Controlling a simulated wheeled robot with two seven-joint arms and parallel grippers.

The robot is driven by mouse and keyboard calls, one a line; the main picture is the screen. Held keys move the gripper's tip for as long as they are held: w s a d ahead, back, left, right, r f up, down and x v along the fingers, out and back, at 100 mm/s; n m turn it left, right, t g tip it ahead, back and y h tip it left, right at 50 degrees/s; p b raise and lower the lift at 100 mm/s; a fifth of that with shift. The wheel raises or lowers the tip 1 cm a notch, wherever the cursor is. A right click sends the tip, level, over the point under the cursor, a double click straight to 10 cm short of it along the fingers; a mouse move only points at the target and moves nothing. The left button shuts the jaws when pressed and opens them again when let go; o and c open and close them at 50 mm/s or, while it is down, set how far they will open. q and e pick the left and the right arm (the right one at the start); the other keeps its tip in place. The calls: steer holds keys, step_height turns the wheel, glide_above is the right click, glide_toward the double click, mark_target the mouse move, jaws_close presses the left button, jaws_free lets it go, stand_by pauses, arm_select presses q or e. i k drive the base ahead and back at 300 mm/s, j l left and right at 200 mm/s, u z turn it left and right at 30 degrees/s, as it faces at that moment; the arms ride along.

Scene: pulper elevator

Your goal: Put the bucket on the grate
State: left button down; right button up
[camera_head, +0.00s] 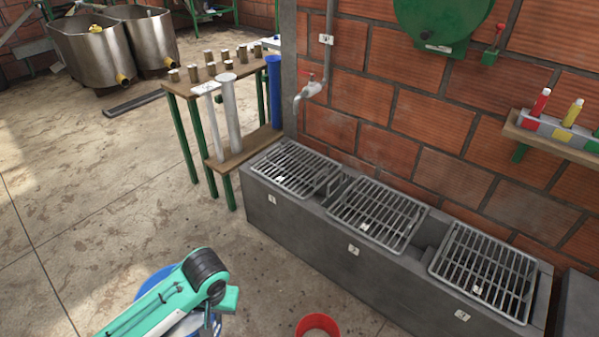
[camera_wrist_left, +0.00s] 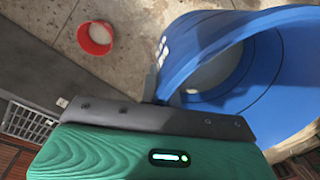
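A blue bucket (camera_head: 158,280) shows partly at the bottom of the head view, mostly hidden by my left arm. In the left wrist view the blue bucket (camera_wrist_left: 255,60) is large and close, its mouth showing and something pale inside. My left gripper (camera_wrist_left: 152,84) is at its rim; one finger shows near the middle of the palm, against the blue wall, and the gripper looks shut on it. The other finger is hidden. Three metal grates, left (camera_head: 285,168), middle (camera_head: 378,215) and right (camera_head: 487,272), lie on a grey trough. My right gripper is out of view.
A red bucket (camera_head: 317,327) stands on the floor near the trough (camera_head: 330,250). A wooden table (camera_head: 235,155) with cylinders stands at the trough's left end. A tap (camera_head: 310,90) and a bottle shelf (camera_head: 550,135) are on the brick wall. The floor at left is mostly clear.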

mark_target(297, 166)
steer(key=z, duration=1.1)
steer(key=j+z, duration=0.1)
steer(key=z, duration=0.3)
steer(key=j+z, duration=0.15)
steer(key=z, duration=0.25)
steer(key=j+z, duration=0.1)
steer(key=z, duration=0.25)
steer(key=k+j, duration=0.15)
steer(key=j, duration=0.3)
steer(key=k+j, duration=0.15)
steer(key=j, duration=0.25)
steer(key=k+j, duration=0.1)
steer(key=j, duration=0.35)
steer(key=k+j, duration=0.15)
steer(key=j, duration=0.25)
steer(key=k+j, duration=0.15)
steer(key=j, duration=0.3)
steer(key=k+j, duration=0.15)
steer(key=j, duration=0.3)
steer(key=k+j, duration=0.15)
steer(key=j, duration=0.25)
steer(key=k+j, duration=0.15)
steer(key=j, duration=0.3)
